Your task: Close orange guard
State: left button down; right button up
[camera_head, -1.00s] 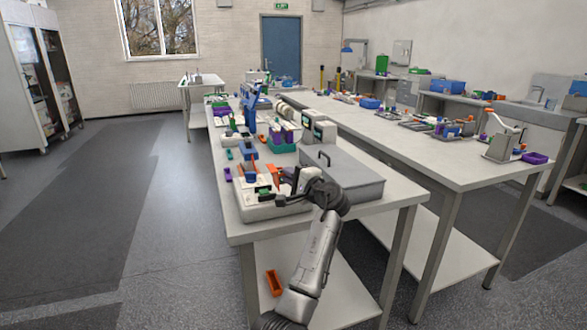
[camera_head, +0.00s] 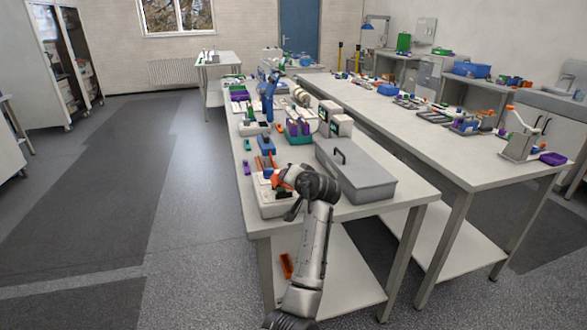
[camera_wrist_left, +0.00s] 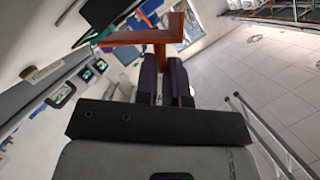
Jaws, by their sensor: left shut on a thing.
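The orange guard (camera_wrist_left: 140,37) is an L-shaped orange bar across the top of the left wrist view. My left gripper (camera_wrist_left: 165,65) has its dark fingers shut on it. In the head view my left gripper (camera_head: 283,181) is over the white device (camera_head: 278,208) at the near left end of the bench. Only a small bit of orange shows there beside the fingers, and my wrist hides much of the device top. I cannot tell the guard's exact angle to the device. My right gripper is not in view.
A grey lidded box (camera_head: 357,178) stands to the right of the device on the bench. Behind are a blue holder (camera_head: 266,145), a green-and-purple rack (camera_head: 298,131) and small instruments (camera_head: 336,121). An orange tray (camera_head: 286,265) lies on the lower shelf. The floor at left is open.

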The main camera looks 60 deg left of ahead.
aim_at(280, 184)
pick_arm(q)
jog(key=shift+s+a+f+n+t+h+p, duration=0.15)
jog(key=shift+s+n+t+h+p, duration=0.15)
jog(key=shift+s+n+t+p, duration=0.5)
jog(key=shift+s+a+f+n+p, duration=0.1)
jog(key=shift+s+f+n+p, duration=0.25)
jog(key=shift+n, duration=0.55)
jog(key=shift+s+f+n+t+h+p, duration=0.15)
jog(key=shift+f+n+t+h+p, duration=0.3)
jog(key=shift+n+t+p, duration=0.1)
jog(key=shift+f, duration=0.15)
jog(key=c, duration=1.2)
grip_release()
jog(key=shift+s, duration=0.1)
